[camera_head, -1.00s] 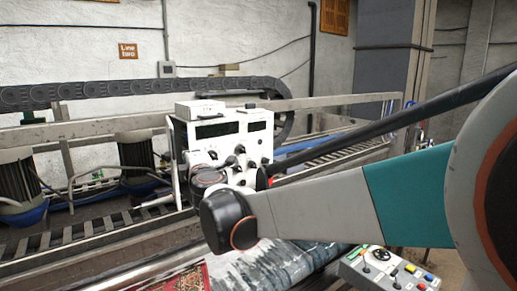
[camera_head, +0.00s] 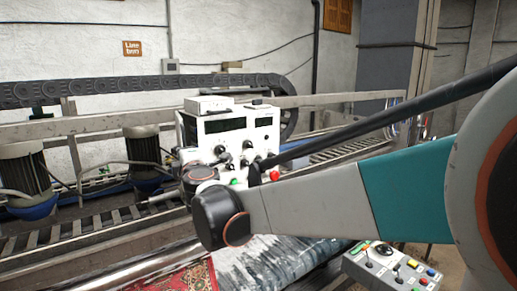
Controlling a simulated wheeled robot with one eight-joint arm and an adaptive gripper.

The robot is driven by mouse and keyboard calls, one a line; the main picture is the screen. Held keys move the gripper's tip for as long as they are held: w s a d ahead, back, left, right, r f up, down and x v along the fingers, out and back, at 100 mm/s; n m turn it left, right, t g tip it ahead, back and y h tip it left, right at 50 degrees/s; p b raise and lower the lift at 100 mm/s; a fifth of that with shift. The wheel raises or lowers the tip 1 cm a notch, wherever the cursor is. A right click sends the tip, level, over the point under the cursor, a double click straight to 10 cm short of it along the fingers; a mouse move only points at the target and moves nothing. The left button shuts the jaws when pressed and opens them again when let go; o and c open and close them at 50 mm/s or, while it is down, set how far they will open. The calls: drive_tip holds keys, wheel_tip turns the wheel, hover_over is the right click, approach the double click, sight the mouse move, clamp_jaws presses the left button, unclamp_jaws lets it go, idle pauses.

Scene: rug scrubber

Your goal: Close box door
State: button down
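A white control box (camera_head: 214,138) with dark displays, knobs, a red button (camera_head: 274,175) and a green button stands at the middle of the head view. A smaller pale case (camera_head: 208,105) lies on top of it. I cannot make out a door on the box or tell whether one is open. My arm reaches in from the right, and its black joint (camera_head: 220,217) covers the box's lower part. My gripper cannot be made out; it seems hidden behind my own arm joints.
A grey panel (camera_head: 358,261) with a joystick and coloured buttons is at the lower right. A patterned red rug (camera_head: 190,279) lies below. Metal rails, a black cable chain (camera_head: 110,84) and motors (camera_head: 143,148) fill the left and back.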

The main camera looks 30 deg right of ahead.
drive_tip(key=s+d, duration=0.4)
drive_tip(key=s, duration=0.5)
drive_tip(key=w+a+f+n+y+b, duration=0.2)
drive_tip(key=w+a+f+y+b, duration=0.15)
drive_tip(key=f+b, duration=0.4)
drive_tip(key=w+a+f+n+y+b, duration=0.2)
drive_tip(key=a+f+y+b, duration=0.15)
drive_tip(key=f+b, duration=0.4)
drive_tip(key=a+f+x, duration=0.1)
drive_tip(key=x, duration=0.9)
drive_tip(key=shift+h, duration=0.4)
drive_tip(key=d, duration=0.4)
drive_tip(key=shift+s+d, duration=0.2)
drive_tip(key=shift+s, duration=0.1)
drive_tip(key=d, duration=0.3)
drive_tip(key=s+d, duration=0.1)
drive_tip(key=d, duration=0.1)
